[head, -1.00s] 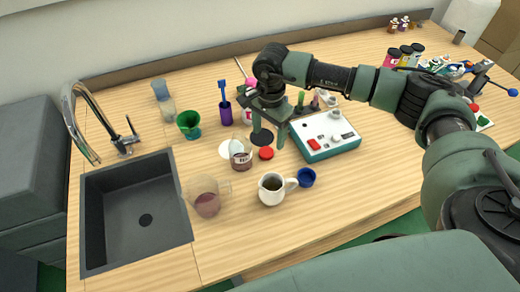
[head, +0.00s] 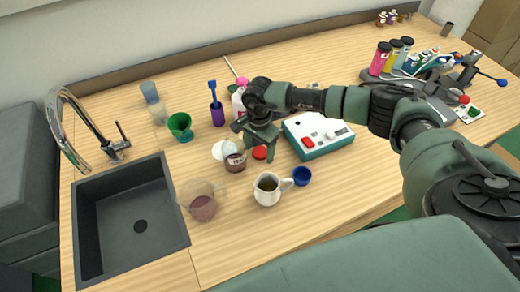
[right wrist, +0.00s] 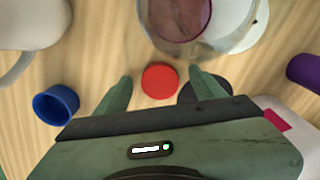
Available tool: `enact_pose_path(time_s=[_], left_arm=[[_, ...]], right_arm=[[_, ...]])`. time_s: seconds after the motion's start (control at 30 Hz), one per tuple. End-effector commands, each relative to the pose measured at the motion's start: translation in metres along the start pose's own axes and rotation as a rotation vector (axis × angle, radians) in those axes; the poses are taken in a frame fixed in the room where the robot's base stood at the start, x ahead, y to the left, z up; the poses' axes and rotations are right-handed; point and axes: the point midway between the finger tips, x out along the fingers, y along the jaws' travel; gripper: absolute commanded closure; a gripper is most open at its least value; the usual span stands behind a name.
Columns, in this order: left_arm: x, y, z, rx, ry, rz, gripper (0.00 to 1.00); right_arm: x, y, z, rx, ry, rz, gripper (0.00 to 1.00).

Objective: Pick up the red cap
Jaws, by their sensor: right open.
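The red cap (head: 261,153) lies flat on the wooden counter, beside a glass beaker with dark red liquid (head: 235,163). My right gripper (head: 260,149) is open and points down over the cap. In the right wrist view the red cap (right wrist: 160,80) shows between the two fingertips of my right gripper (right wrist: 160,76), with a gap on each side. I cannot tell how far the fingertips are above the counter. My left gripper is not in view.
A blue cap (head: 302,176) and a white mug (head: 268,190) stand in front of the red cap. A white device with a red switch (head: 318,137) is to the right. A black round piece (right wrist: 205,88) lies by one finger. The sink (head: 130,220) is at left.

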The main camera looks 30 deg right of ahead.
Motion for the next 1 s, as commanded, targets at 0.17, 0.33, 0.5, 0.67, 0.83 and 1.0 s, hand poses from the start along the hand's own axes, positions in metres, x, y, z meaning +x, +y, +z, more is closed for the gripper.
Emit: enact_pose_path(time_s=[0.17,0.33,0.5,0.67,0.83,1.0], left_arm=[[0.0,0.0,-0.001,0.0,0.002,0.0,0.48],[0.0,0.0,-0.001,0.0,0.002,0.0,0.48],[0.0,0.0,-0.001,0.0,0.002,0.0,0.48],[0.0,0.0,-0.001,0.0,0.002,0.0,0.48],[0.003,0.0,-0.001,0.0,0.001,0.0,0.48],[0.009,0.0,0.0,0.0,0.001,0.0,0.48]], right_arm=[[0.002,0.0,0.0,0.0,0.0,-0.001,0.31],[0.001,0.0,0.0,0.0,0.0,-0.001,0.64],[0.001,0.0,0.0,0.0,0.001,-0.001,0.94],[0.001,0.0,0.0,0.0,0.001,-0.001,0.94],[-0.005,-0.001,-0.001,0.001,0.001,-0.002,0.94],[-0.025,-0.001,-0.001,0.0,0.002,-0.005,0.94]])
